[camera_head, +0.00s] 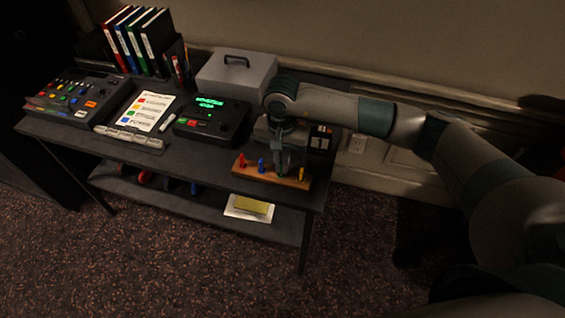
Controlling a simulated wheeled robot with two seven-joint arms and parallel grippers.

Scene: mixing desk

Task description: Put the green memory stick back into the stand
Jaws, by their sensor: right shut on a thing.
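The wooden stand (250,174) lies near the front right edge of the desk. A red stick (242,160), a blue stick (262,166) and a yellow stick (301,174) stand upright in it. My right gripper (281,172) points down over the stand, between the blue and yellow sticks, with its fingers shut. The green memory stick is not clearly seen; the fingers hide what they hold. I cannot tell whether the held thing touches the stand. My left gripper is out of view.
A black device with a green display (213,117) stands left of the stand, and a grey cash box (235,72) behind it. A dark block with a white label (320,138) is close right of my gripper. A mixer (75,98) and binders (140,40) fill the left.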

